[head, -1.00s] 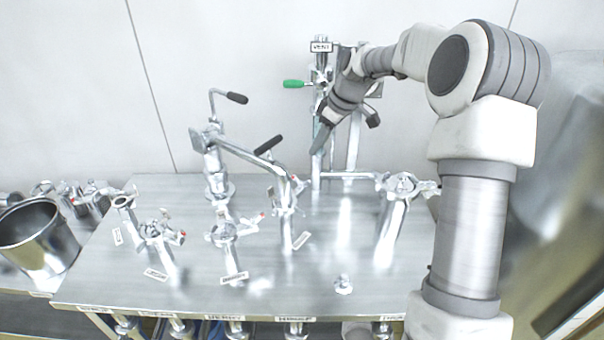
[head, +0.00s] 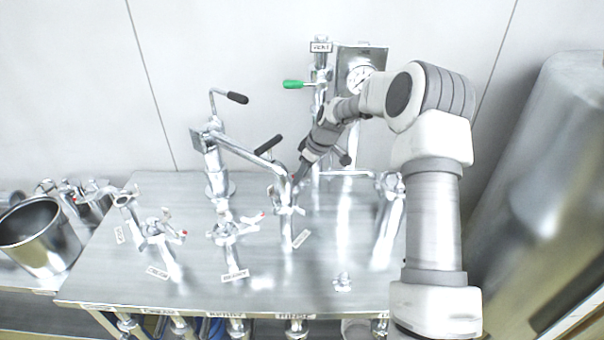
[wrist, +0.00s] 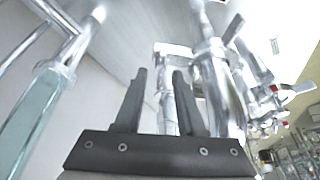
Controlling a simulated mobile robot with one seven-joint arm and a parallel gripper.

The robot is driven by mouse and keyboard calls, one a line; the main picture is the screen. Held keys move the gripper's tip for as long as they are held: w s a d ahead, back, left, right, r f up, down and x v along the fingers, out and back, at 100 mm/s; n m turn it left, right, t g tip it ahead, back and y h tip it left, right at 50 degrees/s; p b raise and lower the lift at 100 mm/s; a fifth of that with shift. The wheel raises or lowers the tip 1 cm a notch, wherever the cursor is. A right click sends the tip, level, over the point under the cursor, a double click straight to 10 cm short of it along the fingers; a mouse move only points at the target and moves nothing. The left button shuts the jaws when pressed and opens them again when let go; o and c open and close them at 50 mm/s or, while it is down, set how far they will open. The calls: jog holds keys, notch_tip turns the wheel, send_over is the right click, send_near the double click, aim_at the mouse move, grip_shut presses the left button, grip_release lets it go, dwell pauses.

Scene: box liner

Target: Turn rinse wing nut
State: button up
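A metal pipe fitting with a wing nut (head: 284,197) stands right of centre on the steel table, behind the front-edge label that seems to read RINSE (head: 296,316). I cannot tell whether anything touches. The wing nut is partly hidden in the head view.
Similar fittings (head: 228,230) stand left on the table (head: 200,290). Another pipe (head: 388,222) stands right, close to my arm. A steel bucket (head: 40,240) is far left.

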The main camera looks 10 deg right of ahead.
grip_shut()
jog(key=shift+m+b, duration=0.4)
jog(key=shift+a+f+m+t+h+b, duration=0.1)
jog(key=shift+m+t+h+b, duration=0.25)
jog(key=shift+m+b, duration=0.6)
jog(key=m+b, duration=0.1)
jog(key=m+h+b, duration=0.1)
jog(key=m, duration=0.1)
jog(key=shift+a+m+t+h, duration=0.1)
jog(key=shift+m+t+h, duration=0.15)
jog(key=m+h+b, duration=0.1)
jog(key=m+h, duration=0.1)
jog(key=m, duration=0.4)
jog(key=shift+b, duration=0.3)
